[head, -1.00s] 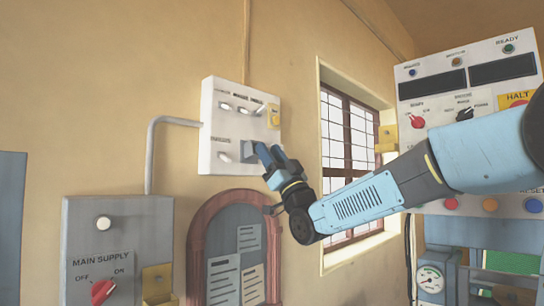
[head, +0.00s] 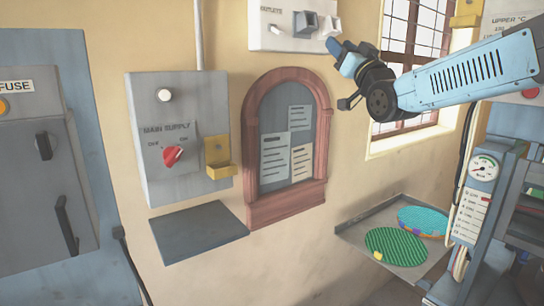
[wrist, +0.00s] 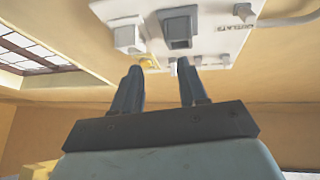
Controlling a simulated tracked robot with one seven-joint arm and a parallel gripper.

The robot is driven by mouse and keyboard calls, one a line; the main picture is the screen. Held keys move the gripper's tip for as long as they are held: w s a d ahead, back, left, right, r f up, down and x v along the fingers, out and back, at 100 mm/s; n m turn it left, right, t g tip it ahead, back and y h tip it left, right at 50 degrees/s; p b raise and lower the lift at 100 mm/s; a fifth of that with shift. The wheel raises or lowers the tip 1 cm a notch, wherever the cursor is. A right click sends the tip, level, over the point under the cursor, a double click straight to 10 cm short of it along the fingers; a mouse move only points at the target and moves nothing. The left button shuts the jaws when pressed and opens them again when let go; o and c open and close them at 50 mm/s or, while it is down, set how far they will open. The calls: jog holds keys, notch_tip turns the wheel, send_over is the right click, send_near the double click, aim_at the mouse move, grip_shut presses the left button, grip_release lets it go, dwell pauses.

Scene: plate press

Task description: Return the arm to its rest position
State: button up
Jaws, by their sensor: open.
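My gripper (head: 341,50) is at the upper right of the head view, at the end of my blue arm, in front of the wall near the window. In the wrist view my gripper (wrist: 158,82) shows two dark blue fingers spread apart with nothing between them. The white outlets panel (head: 262,36) is on the wall at the top of the head view, left of my gripper. In the wrist view the panel (wrist: 212,52) is beyond the fingertips, with a grey block (wrist: 180,27) and several white plugs or switches on it.
A grey main supply box (head: 150,105) with a red knob (head: 173,155) is on the wall, above a dark shelf (head: 200,232). An arched notice board (head: 275,115) is beside it. A tray (head: 350,236) with green and blue round pieces is at lower right, by a gauge (head: 484,168).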

jog(key=s+d+f+m+g+h, duration=0.1)
jog(key=s+d+f+g+h, duration=0.25)
jog(key=f, duration=0.35)
jog(key=s+d+f+m+g+h, duration=0.1)
jog(key=s+d+f+g+h, duration=0.1)
jog(key=s+f+g, duration=0.35)
jog(key=s+f+m+g+h, duration=0.1)
jog(key=s+f+g+h, duration=0.2)
jog(key=s+f+g, duration=0.5)
jog(key=s+f, duration=0.9)
jog(key=s, duration=0.1)
jog(key=shift+d+f, duration=0.15)
jog(key=shift+d, duration=0.15)
